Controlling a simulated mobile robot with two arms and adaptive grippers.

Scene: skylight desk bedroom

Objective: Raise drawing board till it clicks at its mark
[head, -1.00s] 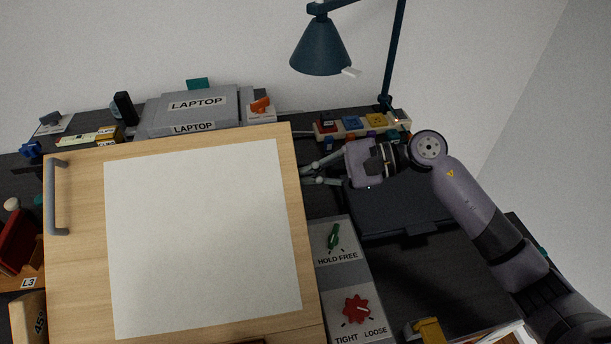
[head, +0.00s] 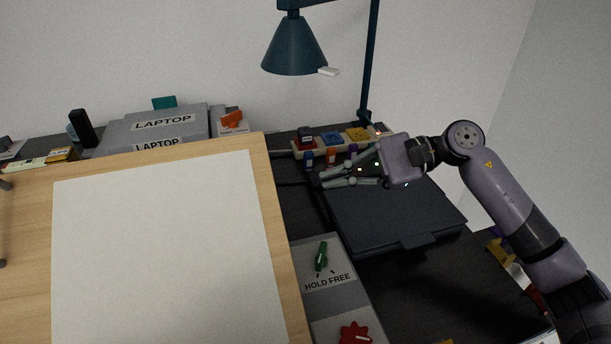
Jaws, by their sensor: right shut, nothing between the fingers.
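The drawing board (head: 262,225) is a pale wooden panel with a large blank sheet (head: 160,250) on it, at the left and bottom of the head view. It seems tilted up towards me, but I cannot tell its exact angle. Its grey handle (head: 3,225) shows only partly at the left picture edge. No click mark can be made out. My right gripper (head: 322,179) is shut and empty, to the right of the board's upper right edge and apart from it in the picture. Its fingers point left. My left gripper is not in view.
A grey panel marked HOLD FREE (head: 328,282) has a green lever (head: 321,257) and a red knob (head: 355,334). A dark flat case (head: 395,215) lies below my right gripper. Small coloured blocks (head: 333,139), a lamp (head: 294,48) and a grey laptop box (head: 165,128) stand behind.

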